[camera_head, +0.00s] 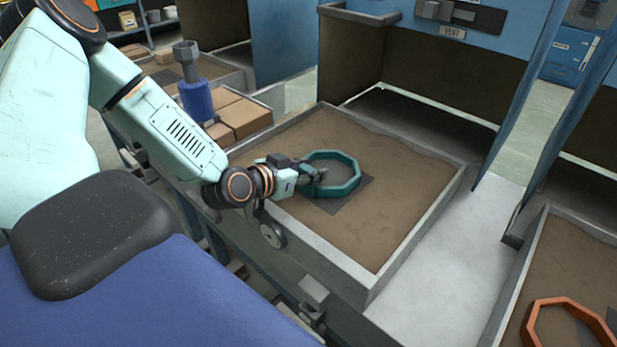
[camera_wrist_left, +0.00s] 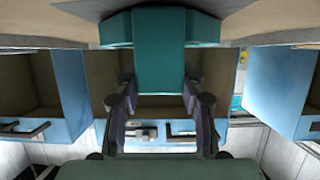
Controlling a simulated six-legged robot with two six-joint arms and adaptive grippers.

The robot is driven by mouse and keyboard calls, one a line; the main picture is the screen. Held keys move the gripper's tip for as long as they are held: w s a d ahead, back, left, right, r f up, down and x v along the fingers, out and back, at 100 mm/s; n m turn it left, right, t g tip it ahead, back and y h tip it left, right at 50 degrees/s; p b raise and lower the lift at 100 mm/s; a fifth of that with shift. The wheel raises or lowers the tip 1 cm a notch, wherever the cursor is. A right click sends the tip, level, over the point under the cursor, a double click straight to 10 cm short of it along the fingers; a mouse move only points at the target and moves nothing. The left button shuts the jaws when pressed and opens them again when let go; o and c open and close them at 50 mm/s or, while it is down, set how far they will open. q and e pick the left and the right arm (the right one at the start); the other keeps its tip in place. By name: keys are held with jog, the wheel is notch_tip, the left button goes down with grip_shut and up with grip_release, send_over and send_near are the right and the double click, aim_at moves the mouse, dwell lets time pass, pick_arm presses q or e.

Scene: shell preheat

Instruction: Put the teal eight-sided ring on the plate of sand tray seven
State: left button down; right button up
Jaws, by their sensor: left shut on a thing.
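The teal eight-sided ring (camera_head: 355,183) is over the sand in the near tray (camera_head: 410,247). A dark flat plate (camera_head: 352,203) lies on that sand, partly under the ring in the picture. I cannot tell whether the ring touches the plate or hangs just above it. My left gripper (camera_head: 312,178) is shut on the ring's left side. In the left wrist view the teal ring wall (camera_wrist_left: 160,50) stands between the two fingers (camera_wrist_left: 160,100). No tray number is readable. My right gripper is not in view.
A second sand tray with an orange ring (camera_head: 533,318) stands at the lower right. Cardboard boxes (camera_head: 243,117) and a blue cylinder with a grey top (camera_head: 196,98) are left of the near tray. A blue hood (camera_head: 440,45) with dark openings stands behind. The tray's right side is clear.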

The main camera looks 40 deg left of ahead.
pick_arm(q)
jog(key=shift+w+f, duration=0.1)
jog(key=shift+f, duration=0.2)
jog(key=shift+d+r, duration=0.4)
jog(key=shift+a+f, duration=0.15)
jog(key=shift+f, duration=0.15)
jog(key=c, duration=1)
grip_release()
jog(key=shift+a+f, duration=0.1)
jog(key=shift+a, duration=0.05)
jog(key=shift+o, duration=1.1)
jog(key=shift+d+r, duration=0.2)
jog(key=shift+d, duration=0.05)
jog(key=shift+a, duration=0.1)
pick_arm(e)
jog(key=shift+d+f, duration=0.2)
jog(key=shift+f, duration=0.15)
pick_arm(q)
jog(key=shift+f, duration=0.1)
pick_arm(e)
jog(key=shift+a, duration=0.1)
